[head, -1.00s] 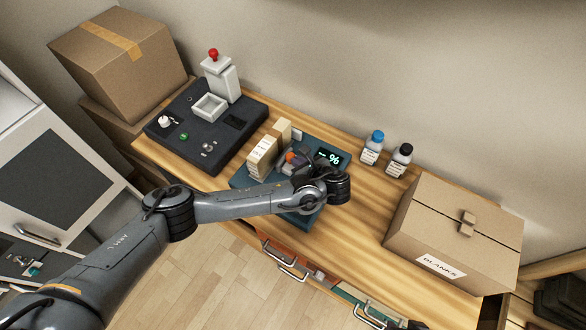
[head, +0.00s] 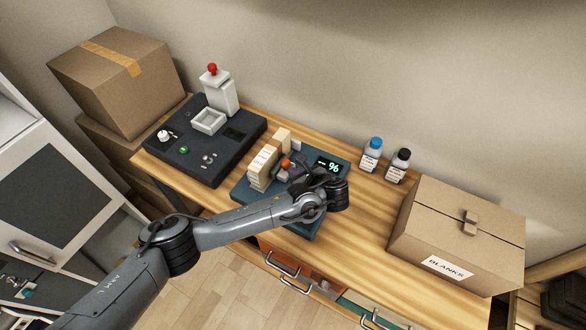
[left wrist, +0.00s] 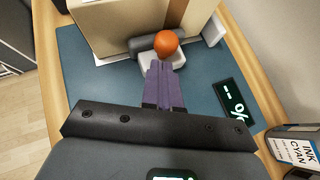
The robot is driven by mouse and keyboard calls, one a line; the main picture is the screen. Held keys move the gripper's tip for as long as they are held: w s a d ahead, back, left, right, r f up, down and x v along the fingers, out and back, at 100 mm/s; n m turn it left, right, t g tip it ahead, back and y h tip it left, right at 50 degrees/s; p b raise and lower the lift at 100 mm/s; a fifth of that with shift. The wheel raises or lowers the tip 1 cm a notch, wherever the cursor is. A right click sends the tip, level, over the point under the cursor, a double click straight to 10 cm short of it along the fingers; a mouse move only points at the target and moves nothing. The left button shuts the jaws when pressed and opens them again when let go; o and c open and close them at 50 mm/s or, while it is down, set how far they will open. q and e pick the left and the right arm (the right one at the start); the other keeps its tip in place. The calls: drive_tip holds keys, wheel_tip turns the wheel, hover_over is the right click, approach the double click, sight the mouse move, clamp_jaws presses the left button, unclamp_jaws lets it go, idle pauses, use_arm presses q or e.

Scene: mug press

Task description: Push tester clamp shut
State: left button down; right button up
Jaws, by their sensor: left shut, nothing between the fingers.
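The tester is a teal base (head: 309,224) with a dark display (head: 329,166) reading "-- %"; its base also shows in the left wrist view (left wrist: 85,85). Its clamp has an orange knob (head: 285,163) on a grey bar, and the knob is clear in the left wrist view (left wrist: 166,43). Cream blocks stand right behind the bar. My left gripper (left wrist: 160,65) is shut and empty, its purple fingers pointing at the clamp just short of or against the knob; I cannot tell if they touch. In the head view the left gripper (head: 293,173) is partly hidden by its wrist.
A dark press (head: 233,152) with a red-knobbed white column stands left of the tester. Ink bottles (head: 372,155) stand behind right. A cardboard box (head: 460,240) labelled BLANKS is at the right. Open drawers (head: 290,268) stick out in front. Bench between tester and box is clear.

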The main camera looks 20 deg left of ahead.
use_arm(q)
drive_tip(key=shift+s+d+r+p, duration=0.2)
drive_tip(key=shift+s+d, duration=0.1)
drive_tip(key=shift+d, duration=0.15)
drive_tip(key=shift+s+d+r+p, duration=0.2)
drive_tip(key=shift+s+d, duration=0.1)
drive_tip(key=shift+d, duration=0.1)
drive_tip(key=shift+s+d+b, duration=0.6)
drive_tip(key=shift+d+b, duration=0.15)
drive_tip(key=shift+d, duration=0.05)
drive_tip(key=b+v, duration=0.1)
drive_tip(key=v, duration=0.7)
drive_tip(key=shift+r, duration=0.25)
use_arm(e)
drive_tip(key=shift+s+d+f, duration=0.25)
drive_tip(key=shift+d+f, duration=0.05)
drive_tip(key=shift+f, duration=0.25)
use_arm(q)
drive_tip(key=shift+a, duration=0.15)
